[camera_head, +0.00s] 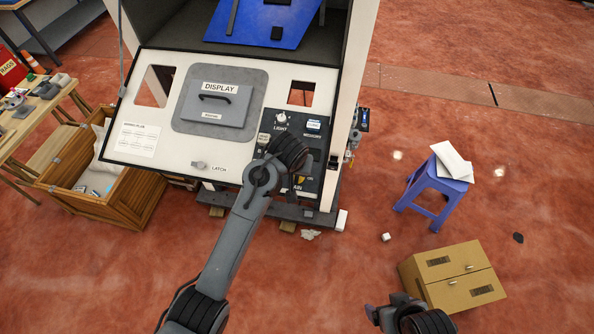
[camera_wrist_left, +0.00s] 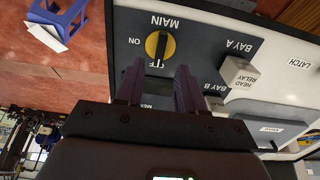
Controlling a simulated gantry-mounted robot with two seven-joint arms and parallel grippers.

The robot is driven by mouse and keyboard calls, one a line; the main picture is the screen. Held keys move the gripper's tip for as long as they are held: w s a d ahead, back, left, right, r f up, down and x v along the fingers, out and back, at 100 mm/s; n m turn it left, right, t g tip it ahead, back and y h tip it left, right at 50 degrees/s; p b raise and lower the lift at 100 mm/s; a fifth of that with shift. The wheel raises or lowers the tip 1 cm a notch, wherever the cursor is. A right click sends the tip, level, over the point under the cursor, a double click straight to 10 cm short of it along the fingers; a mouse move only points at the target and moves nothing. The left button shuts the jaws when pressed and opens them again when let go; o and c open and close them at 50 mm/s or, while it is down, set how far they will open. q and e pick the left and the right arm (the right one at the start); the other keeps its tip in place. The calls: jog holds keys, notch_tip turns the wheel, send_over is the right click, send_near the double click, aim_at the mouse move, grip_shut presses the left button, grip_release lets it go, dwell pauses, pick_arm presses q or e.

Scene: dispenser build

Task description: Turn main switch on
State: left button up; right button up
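The main switch is a yellow disc with a dark bar knob (camera_wrist_left: 160,46) on the dark control panel, under the label MAIN, which reads upside down in the left wrist view. The bar runs roughly up and down in that picture, with ON to its left; another label is partly hidden by a finger. My left gripper (camera_wrist_left: 160,67) is open and empty, its two fingers apart and pointing at the switch. Whether they touch it is unclear. In the head view my left wrist covers most of the switch; a bit of yellow (camera_head: 299,180) shows. My right gripper (camera_head: 385,314) is low at the right, finger state unclear.
The LIGHT knob (camera_head: 282,117), the LATCH (camera_head: 199,164) and the DISPLAY cover (camera_head: 215,104) are on the same console. BAY A and a HEAD RELAY block (camera_wrist_left: 240,72) lie beside the switch. A blue stool (camera_head: 433,188) and cardboard box (camera_head: 455,279) stand right, on open floor.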

pick_arm(q)
jog(key=shift+x, duration=2.55)
grip_shut()
